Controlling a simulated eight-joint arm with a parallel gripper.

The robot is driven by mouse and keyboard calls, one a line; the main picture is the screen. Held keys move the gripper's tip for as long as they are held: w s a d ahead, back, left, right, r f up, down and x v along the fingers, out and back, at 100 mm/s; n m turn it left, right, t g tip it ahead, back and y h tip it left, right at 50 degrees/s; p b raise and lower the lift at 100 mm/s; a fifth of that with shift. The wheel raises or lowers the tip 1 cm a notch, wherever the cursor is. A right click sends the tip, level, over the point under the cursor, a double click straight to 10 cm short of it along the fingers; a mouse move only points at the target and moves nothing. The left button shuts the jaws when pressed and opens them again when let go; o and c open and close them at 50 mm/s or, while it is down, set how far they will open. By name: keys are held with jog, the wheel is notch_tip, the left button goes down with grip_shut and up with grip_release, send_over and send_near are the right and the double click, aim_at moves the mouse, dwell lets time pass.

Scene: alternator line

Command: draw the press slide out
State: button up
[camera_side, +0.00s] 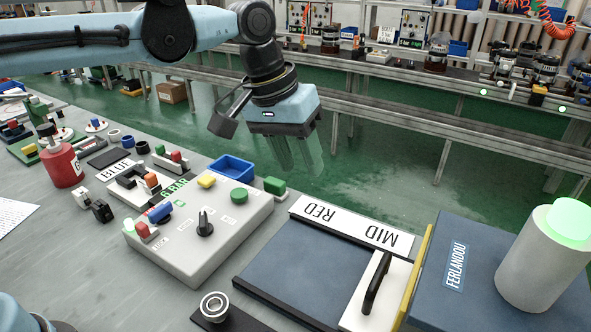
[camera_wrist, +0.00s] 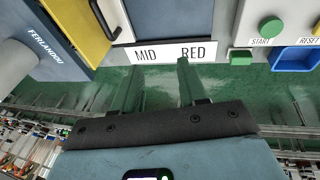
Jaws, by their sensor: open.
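The press slide's black handle (camera_side: 376,283) stands on a white plate (camera_side: 357,314), beside the yellow edge of the blue press block (camera_side: 440,285) marked FERLANDOU. Left of the plate lies a flat blue-grey bed (camera_side: 300,262) in a black frame, with a MID / RED label (camera_side: 351,223) along its far edge. My gripper (camera_side: 298,155) is open and empty, up and left of the handle, beyond the table's far edge. In the wrist view its fingers (camera_wrist: 157,80) are apart below the label (camera_wrist: 170,53), and the handle (camera_wrist: 104,20) shows at upper left.
A white cylinder with a green lit top (camera_side: 545,262) stands at the press. A control box (camera_side: 203,230) with knob and buttons, a blue bin (camera_side: 232,169) and a ring bearing (camera_side: 214,306) lie left of the bed. A red weight (camera_side: 62,166) stands farther left.

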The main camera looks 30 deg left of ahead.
jog(key=g, duration=0.2)
send_over(381, 269)
jog(key=a, duration=0.4)
jog(key=x, duration=1.4)
jog(key=shift+s+d+f, duration=0.25)
jog(key=shift+d+f, duration=0.1)
grip_shut()
